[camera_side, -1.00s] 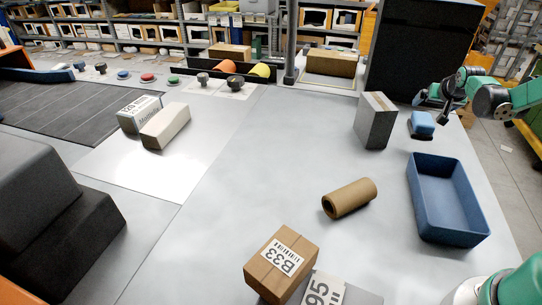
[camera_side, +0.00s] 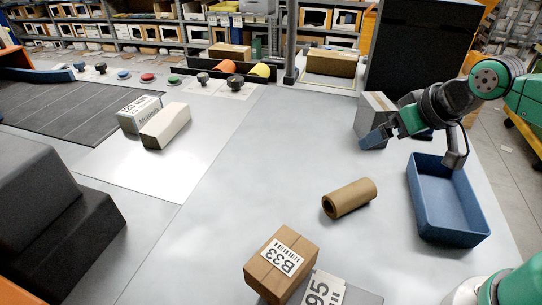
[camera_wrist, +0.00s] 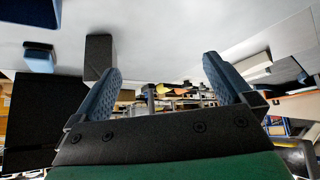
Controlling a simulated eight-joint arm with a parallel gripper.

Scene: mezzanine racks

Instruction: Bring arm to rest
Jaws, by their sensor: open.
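My gripper (camera_side: 376,138) is in front of the grey box (camera_side: 374,103) in the side view, hiding part of it. It reaches leftward above the table and holds nothing. In the wrist view its two blue-padded fingers stand wide apart, with empty space between them (camera_wrist: 163,75). The grey box also shows in the wrist view (camera_wrist: 98,52), beside the left finger. Whether the gripper touches the box cannot be told.
A blue bin (camera_side: 448,230) lies below my wrist at the right. A cardboard tube (camera_side: 349,197), a brown B33 box (camera_side: 281,264) and a grey 95 box (camera_side: 335,290) are nearer. A blue block (camera_wrist: 40,57) shows near the grey box.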

